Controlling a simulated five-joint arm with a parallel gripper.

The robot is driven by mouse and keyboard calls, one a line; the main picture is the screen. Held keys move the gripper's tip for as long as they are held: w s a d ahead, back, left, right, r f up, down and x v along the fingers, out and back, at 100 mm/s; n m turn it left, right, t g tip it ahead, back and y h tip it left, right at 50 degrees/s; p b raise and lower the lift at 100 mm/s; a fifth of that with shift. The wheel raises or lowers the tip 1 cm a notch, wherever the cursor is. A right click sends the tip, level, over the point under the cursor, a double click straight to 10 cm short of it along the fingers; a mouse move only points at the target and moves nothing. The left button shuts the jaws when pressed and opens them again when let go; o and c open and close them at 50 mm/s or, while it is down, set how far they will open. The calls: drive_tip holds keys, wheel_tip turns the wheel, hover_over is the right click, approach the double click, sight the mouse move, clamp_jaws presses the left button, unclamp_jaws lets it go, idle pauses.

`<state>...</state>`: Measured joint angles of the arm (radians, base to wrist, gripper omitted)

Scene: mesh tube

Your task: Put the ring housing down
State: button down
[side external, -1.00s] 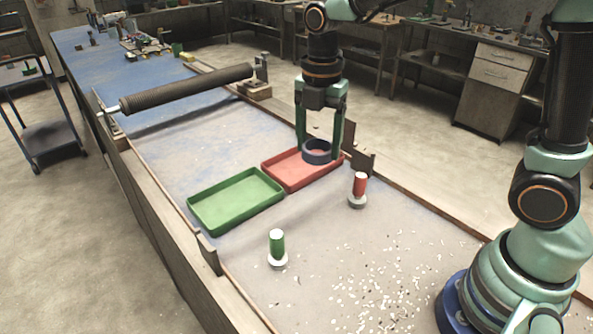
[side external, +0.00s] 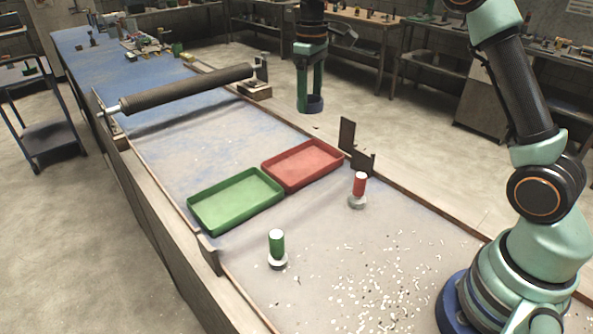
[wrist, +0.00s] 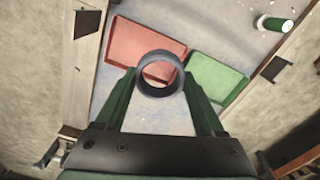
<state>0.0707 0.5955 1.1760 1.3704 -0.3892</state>
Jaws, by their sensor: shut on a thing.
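The ring housing (side external: 311,104) is a short, dark blue-grey ring. My gripper (side external: 310,95) is shut on it, with the two green fingers on either side. The ring hangs in the air, well above the red tray (side external: 302,164) in height. In the wrist view the ring housing (wrist: 160,91) sits between the fingertips of my gripper (wrist: 160,75), its opening facing the camera. The red tray (wrist: 140,45) shows partly behind and through it. The red tray looks empty.
An empty green tray (side external: 236,200) adjoins the red one. Dark upright plates (side external: 347,135) stand at the bench's right edge. A long dark roller (side external: 190,90) spans the bench. Pale chips lie scattered in front.

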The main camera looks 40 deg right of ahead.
sight(310, 172)
drive_tip(key=d+m, duration=0.1)
drive_tip(key=w+d+m, duration=0.1)
drive_tip(key=m, duration=0.1)
drive_tip(key=shift+w+d+f, duration=0.1)
drive_tip(key=shift+w+f, duration=0.05)
drive_tip(key=shift+w, duration=0.1)
drive_tip(key=shift+d+f+m, duration=0.1)
drive_tip(key=shift+f+m, duration=0.1)
drive_tip(key=shift+m, duration=0.1)
wheel_tip(310, 172, down, 20)
drive_tip(key=shift+w+r, duration=0.1)
drive_tip(key=shift+r, duration=0.1)
drive_tip(key=shift+f, duration=0.15)
